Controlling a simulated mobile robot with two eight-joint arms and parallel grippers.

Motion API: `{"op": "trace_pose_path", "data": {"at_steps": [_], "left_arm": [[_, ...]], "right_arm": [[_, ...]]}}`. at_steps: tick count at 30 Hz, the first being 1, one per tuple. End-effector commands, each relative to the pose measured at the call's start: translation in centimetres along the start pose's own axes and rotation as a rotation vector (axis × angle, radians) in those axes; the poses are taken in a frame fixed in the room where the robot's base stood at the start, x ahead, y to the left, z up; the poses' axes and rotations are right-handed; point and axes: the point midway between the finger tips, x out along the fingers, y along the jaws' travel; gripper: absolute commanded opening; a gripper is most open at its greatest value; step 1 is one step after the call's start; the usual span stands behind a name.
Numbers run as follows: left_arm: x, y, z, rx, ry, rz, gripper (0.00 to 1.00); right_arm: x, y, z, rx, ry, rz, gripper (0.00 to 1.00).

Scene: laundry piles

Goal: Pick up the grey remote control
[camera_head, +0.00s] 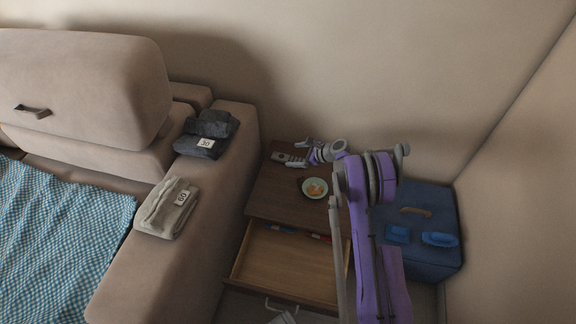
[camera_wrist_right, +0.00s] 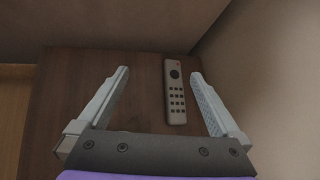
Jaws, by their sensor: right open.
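The grey remote control (camera_wrist_right: 175,92) lies flat on the dark brown wooden top of a small cabinet (camera_wrist_right: 145,65), buttons up. In the head view the remote (camera_head: 289,159) is near the back left of that top. My right gripper (camera_wrist_right: 160,75) is open and empty. In the wrist view the remote shows between its two fingers, closer to the right finger. In the head view my right gripper (camera_head: 304,153) is just right of the remote; I cannot tell how high it is above it. My left gripper is not in view.
A small plate (camera_head: 315,188) with something orange stands on the cabinet, in front of my gripper. The cabinet's drawer (camera_head: 280,268) is pulled open. A sofa with folded cloths (camera_head: 168,208) is at left. A blue box (camera_head: 432,262) with blue items on it stands at right. Walls rise close behind.

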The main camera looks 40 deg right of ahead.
Motion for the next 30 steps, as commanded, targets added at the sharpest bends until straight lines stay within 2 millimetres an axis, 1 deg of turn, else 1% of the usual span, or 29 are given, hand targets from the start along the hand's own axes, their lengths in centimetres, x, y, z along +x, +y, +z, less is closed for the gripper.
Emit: {"op": "trace_pose_path", "data": {"at_steps": [1, 3, 6, 9, 11, 14, 19, 26, 30], "left_arm": [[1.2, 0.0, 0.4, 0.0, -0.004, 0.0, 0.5], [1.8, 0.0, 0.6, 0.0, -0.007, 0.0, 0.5], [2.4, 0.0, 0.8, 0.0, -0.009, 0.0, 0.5], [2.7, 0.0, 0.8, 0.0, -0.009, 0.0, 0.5], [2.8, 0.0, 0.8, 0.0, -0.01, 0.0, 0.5], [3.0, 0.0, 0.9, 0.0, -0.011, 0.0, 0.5], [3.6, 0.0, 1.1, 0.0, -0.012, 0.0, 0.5], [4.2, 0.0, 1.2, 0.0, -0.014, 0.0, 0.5], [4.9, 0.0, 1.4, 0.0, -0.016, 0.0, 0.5]], "right_arm": [[0.9, -0.9, -3.3, 0.073, -0.018, -0.02, 1.0], [1.4, -1.7, -6.1, 0.162, -0.047, -0.039, 1.0], [1.7, -2.4, -8.8, 0.25, -0.078, -0.057, 1.0], [1.9, -2.8, -10.0, 0.295, -0.095, -0.065, 1.0], [2.2, -2.9, -10.3, 0.306, -0.099, -0.066, 1.0], [3.3, -3.0, -10.2, 0.308, -0.1, -0.067, 1.0], [6.1, -3.2, -10.0, 0.307, -0.099, -0.066, 1.0], [8.5, -3.6, -9.6, 0.306, -0.098, -0.066, 1.0], [10.7, -4.2, -9.2, 0.304, -0.098, -0.065, 1.0]]}}
